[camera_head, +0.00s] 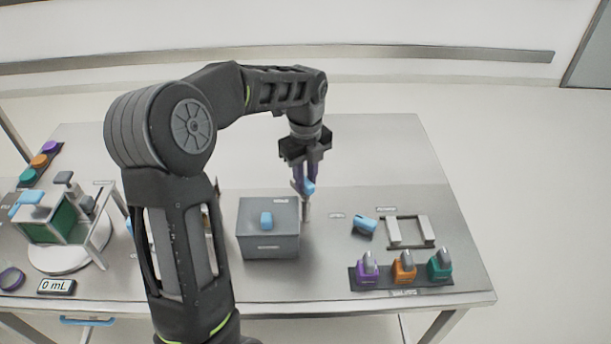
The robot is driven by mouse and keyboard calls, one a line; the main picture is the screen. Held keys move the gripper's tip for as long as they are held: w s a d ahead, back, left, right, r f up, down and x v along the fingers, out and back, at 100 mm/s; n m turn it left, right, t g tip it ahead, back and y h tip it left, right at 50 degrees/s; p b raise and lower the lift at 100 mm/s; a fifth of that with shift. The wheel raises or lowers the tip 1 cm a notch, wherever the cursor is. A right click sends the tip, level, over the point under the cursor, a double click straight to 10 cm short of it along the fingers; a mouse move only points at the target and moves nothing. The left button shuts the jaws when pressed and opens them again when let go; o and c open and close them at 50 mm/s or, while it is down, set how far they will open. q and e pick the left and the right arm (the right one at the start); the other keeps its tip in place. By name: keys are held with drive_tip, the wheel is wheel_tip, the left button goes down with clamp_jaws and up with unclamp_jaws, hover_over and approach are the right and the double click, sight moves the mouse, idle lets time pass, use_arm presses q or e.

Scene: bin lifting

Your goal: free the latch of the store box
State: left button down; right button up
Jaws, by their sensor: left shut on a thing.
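The store box (258,246) is a grey box standing near the middle of the table, with its lid down and a blue knob (266,220) on top. At its right side a blue latch handle (309,188) sits above a short metal post (306,211). My left gripper (306,184) points down over the box's right back corner and is shut on the blue latch handle. Its fingers partly hide the handle, so how the latch meets the box cannot be told. My right gripper is not in view.
Right of the box lie a blue-capped piece (364,225) and a pale frame (410,231). A dark rack (400,287) holds purple, orange and green pieces. At left, a green-panelled apparatus (58,222) stands by a 0 mL display (57,286). The table's back right is clear.

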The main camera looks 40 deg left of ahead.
sight(306, 180)
use_arm(q)
drive_tip(key=m+p, duration=0.1)
drive_tip(key=m, duration=0.5)
drive_tip(key=shift+m, duration=0.4)
drive_tip(key=c, duration=1.2)
unclamp_jaws()
drive_tip(key=shift+c, duration=0.2)
drive_tip(key=shift+r+b, duration=0.55)
drive_tip(key=shift+r, duration=3.35)
